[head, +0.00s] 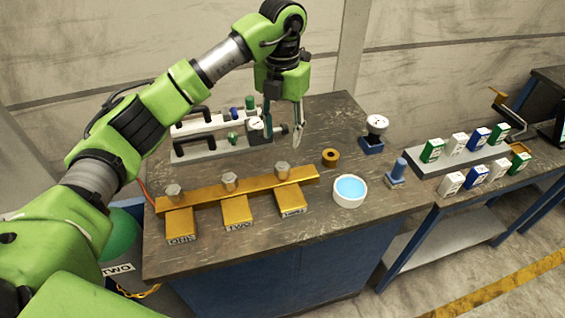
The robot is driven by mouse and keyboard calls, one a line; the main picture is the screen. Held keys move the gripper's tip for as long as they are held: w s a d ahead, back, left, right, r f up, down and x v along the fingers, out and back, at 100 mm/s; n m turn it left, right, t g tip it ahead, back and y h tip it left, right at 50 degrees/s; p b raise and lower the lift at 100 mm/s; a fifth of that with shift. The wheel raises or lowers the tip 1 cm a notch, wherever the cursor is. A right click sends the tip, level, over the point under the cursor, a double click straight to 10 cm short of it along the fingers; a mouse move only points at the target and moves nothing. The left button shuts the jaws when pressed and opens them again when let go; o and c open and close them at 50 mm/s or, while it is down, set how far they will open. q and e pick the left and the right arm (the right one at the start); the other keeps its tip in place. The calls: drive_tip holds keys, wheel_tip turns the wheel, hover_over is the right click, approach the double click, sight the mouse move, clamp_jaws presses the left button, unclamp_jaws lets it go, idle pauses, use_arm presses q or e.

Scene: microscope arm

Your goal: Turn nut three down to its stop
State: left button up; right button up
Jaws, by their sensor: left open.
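A long yellow bar (255,187) lies across the workbench with three grey hex nuts on it. The right-hand nut (282,170) sits above the right-hand yellow block (291,200), whose label is too small to read surely. The middle nut (228,181) is above the block marked TWO (238,209), and the left nut (173,190) is above the block marked ONE (180,222). My left gripper (283,138) is open, pointing down, above and behind the right-hand nut, apart from it. Its jaws look empty. My right gripper is out of view.
A grey rack with black handles and a gauge (195,151) stands behind the bar. A brass ring (331,157), a white bowl of blue liquid (349,190), a blue post (398,170) and a dial gauge (376,126) stand to the right. The bench's front strip is clear.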

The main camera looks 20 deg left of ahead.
sight(282, 166)
use_arm(q)
wheel_tip(282, 166, down, 12)
drive_tip(key=shift+r+p, duration=0.1)
drive_tip(key=shift+p, duration=1.15)
drive_tip(key=shift+c, duration=0.4)
drive_tip(key=c, duration=1)
